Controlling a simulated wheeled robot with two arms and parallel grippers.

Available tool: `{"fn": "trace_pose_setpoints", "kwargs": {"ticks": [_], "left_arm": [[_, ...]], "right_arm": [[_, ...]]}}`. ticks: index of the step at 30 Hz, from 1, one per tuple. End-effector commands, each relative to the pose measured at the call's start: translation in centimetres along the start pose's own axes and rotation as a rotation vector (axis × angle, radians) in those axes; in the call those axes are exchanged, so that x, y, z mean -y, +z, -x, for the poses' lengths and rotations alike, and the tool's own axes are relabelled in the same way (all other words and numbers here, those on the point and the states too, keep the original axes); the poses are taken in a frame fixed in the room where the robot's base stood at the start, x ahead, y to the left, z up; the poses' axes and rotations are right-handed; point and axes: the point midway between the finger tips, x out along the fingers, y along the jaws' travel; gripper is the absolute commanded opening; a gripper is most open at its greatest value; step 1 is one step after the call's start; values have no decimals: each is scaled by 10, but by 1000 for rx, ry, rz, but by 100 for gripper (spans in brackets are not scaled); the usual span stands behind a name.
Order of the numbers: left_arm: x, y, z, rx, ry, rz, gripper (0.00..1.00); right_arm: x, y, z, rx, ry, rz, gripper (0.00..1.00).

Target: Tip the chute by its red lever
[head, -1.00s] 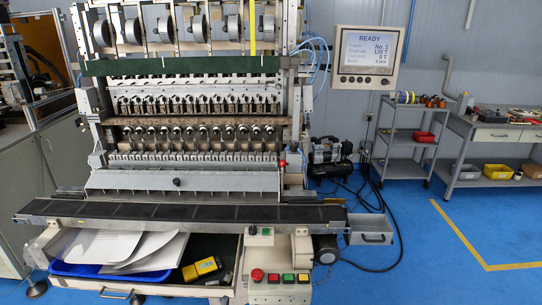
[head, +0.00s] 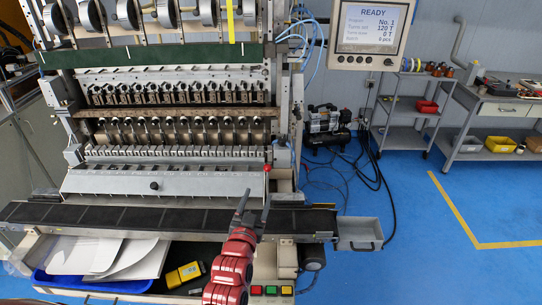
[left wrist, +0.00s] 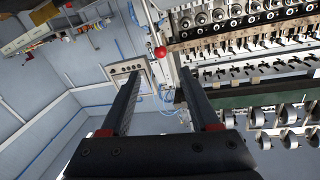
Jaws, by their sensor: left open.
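The coil winder's chute (head: 110,180) is a long sloped grey plate with a black knob, above the dark conveyor belt (head: 130,217). The lever's red ball (head: 267,168) stands at the chute's right end. My left gripper (head: 256,198) is open and empty, its fingers pointing toward the machine just below the red ball. In the left wrist view the red ball (left wrist: 160,52) shows just beyond the tips of the open gripper (left wrist: 160,76), lined up with the gap between them. The ball is not gripped. My right gripper is not in view.
A metal drawer box (head: 358,233) sits at the belt's right end. A blue tray (head: 95,283) with papers and a yellow device (head: 185,275) lie below the belt. A monitor (head: 370,28) reads READY. The blue floor at right is clear.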

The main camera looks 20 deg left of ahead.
Motion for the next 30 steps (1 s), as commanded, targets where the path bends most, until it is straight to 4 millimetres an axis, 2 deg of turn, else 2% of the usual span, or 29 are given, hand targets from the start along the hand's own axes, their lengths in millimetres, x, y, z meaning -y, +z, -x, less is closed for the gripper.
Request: {"fn": "trace_pose_setpoints", "kwargs": {"ticks": [18,30], "left_arm": [[1,-5,-99,-4,-1,1,62],[1,-4,-151,-4,0,0,62]], "right_arm": [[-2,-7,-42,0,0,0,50],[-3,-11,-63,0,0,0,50]]}}
